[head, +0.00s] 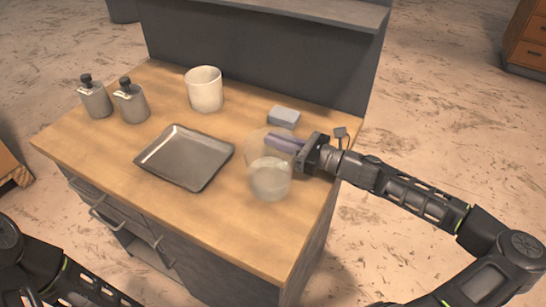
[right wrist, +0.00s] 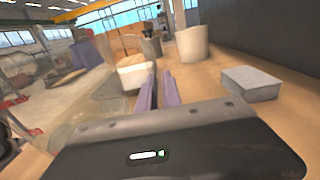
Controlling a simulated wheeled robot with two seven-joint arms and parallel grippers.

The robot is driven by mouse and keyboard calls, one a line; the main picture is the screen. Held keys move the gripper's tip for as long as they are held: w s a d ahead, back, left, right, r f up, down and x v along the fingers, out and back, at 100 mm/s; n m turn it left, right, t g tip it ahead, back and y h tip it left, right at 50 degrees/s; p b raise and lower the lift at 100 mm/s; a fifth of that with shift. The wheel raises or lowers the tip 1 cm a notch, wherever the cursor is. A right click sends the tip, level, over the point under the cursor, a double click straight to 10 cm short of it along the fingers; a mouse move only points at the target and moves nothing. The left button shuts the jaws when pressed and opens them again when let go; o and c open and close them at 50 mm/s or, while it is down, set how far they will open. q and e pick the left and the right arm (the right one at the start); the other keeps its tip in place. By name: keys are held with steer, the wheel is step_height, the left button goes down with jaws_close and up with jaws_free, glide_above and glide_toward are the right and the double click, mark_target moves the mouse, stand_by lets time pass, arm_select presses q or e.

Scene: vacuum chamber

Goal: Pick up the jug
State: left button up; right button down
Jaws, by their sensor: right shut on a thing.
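The jug (head: 270,178) is a clear, see-through vessel near the right edge of the wooden worktop, and it looks upright. My right gripper (head: 284,144) reaches in from the right at the jug's upper part, its purple fingers shut on the jug. In the right wrist view the fingers (right wrist: 158,92) are close together, with the transparent jug (right wrist: 72,88) filling the left side. The exact grip spot is hard to make out through the clear wall. I cannot tell whether the jug touches the worktop. My left gripper is out of view; only part of its arm shows at lower left.
A grey block (head: 284,117) lies just behind the jug. A metal tray (head: 186,158) is to its left. A white cup (head: 205,89) and two grey bottles (head: 95,99) (head: 131,102) stand farther back. A dark raised panel (head: 250,62) bounds the worktop's back.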

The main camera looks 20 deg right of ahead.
steer(key=shift+r, duration=0.1)
step_height(320, 180, up, 10)
stand_by(1.1)
stand_by(0.5)
stand_by(0.3)
